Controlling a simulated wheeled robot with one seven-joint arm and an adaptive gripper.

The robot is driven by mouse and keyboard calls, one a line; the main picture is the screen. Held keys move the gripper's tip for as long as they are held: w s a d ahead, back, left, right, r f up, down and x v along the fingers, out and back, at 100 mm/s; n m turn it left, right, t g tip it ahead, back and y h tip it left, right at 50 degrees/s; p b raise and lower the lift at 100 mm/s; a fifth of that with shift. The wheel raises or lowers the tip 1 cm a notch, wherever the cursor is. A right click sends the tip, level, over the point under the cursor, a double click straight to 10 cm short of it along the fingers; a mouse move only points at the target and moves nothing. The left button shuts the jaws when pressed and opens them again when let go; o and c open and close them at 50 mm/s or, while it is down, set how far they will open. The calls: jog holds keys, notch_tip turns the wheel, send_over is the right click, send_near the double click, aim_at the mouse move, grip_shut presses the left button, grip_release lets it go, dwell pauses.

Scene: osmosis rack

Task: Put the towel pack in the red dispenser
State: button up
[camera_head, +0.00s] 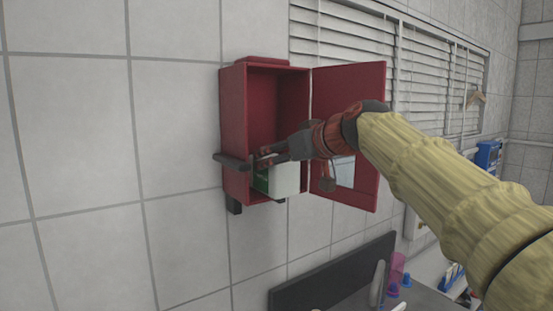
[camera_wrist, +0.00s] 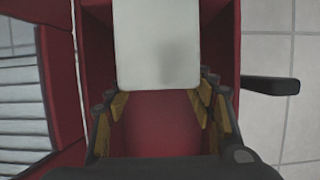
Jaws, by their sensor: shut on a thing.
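The red dispenser (camera_head: 236,120) hangs on the tiled wall, with its door (camera_head: 362,90) swung open to the right. The towel pack (camera_head: 286,179), white with a green side, is low inside the dispenser's opening. My gripper (camera_head: 268,162) reaches in from the right and is shut on the pack. In the wrist view the pack's pale top face (camera_wrist: 157,45) shows between the fingertips (camera_wrist: 158,88), with the red dispenser walls (camera_wrist: 98,50) on both sides. Whether the pack touches the dispenser's floor is hidden.
A dark handle (camera_head: 233,160) sticks out at the dispenser's left side and also shows in the wrist view (camera_wrist: 270,86). A window with blinds (camera_head: 345,45) is behind the door. A counter with a dark backsplash (camera_head: 335,278) is below right.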

jog(key=shift+w+a+f, duration=0.25)
jog(key=shift+w+a, duration=0.05)
jog(key=shift+w, duration=0.1)
dwell(0.5)
jog(key=o, duration=1.3)
jog(key=shift+o, duration=1.4)
jog(key=shift+s+d, duration=0.1)
jog(key=s+d+b, duration=0.8)
jog(key=s, duration=0.4)
jog(key=shift+s, duration=0.15)
jog(key=shift+d, duration=0.1)
dwell(0.3)
jog(key=s+d+f+m+g+h, duration=0.2)
jog(key=s+f, duration=0.6)
jog(key=f, duration=0.7)
jog(key=s+d+f+m+g+h, duration=0.2)
jog(key=s+d+f, duration=0.3)
jog(key=s+f, duration=0.4)
jog(key=s+d+f+m+g+h, duration=0.2)
jog(key=s+f, duration=0.7)
jog(key=f, duration=1.4)
jog(key=shift+d+f+m+h+p, duration=0.15)
jog(key=shift+d+m+h+p, duration=0.25)
jog(key=shift+d+h, duration=0.5)
